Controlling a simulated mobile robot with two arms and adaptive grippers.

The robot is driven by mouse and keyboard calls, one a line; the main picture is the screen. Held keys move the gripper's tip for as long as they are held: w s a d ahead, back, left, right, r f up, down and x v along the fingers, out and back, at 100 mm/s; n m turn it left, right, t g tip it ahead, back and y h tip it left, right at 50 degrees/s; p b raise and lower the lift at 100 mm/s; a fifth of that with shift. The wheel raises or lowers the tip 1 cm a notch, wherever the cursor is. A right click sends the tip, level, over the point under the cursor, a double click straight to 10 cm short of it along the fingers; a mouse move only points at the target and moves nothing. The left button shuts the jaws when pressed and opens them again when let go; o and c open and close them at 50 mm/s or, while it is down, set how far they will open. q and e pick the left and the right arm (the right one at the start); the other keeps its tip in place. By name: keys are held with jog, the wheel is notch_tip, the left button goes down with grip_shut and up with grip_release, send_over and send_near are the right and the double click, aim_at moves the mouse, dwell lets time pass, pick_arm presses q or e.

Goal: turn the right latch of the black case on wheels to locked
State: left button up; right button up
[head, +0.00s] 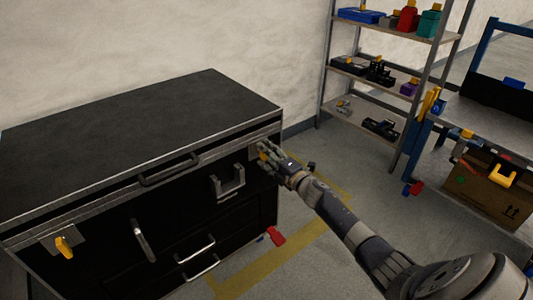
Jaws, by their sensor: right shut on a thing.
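The black case (150,130) fills the left of the head view, its lid down. Its right latch (263,155), a small orange handle on a grey plate, sits at the front's upper right corner and is mostly hidden by my fingers. My right gripper (268,157) is shut on this latch, its arm reaching in from the lower right. The left latch (65,246), an orange handle on a grey plate, is in plain view and hangs slightly tilted. How far the right latch is turned cannot be told. My left gripper is not in view.
The case front has a lid handle (170,170), a metal bracket (228,182) and drawer handles. A red pedal (277,236) sticks out near the floor. A shelf rack (395,75) and a blue-framed cart (485,115) with a cardboard box (490,190) stand right. Floor between is clear.

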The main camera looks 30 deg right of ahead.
jog(key=shift+m, duration=0.4)
jog(key=o, duration=1.1)
jog(key=shift+c, duration=0.2)
jog(key=s+d, duration=0.1)
jog(key=s, duration=1.1)
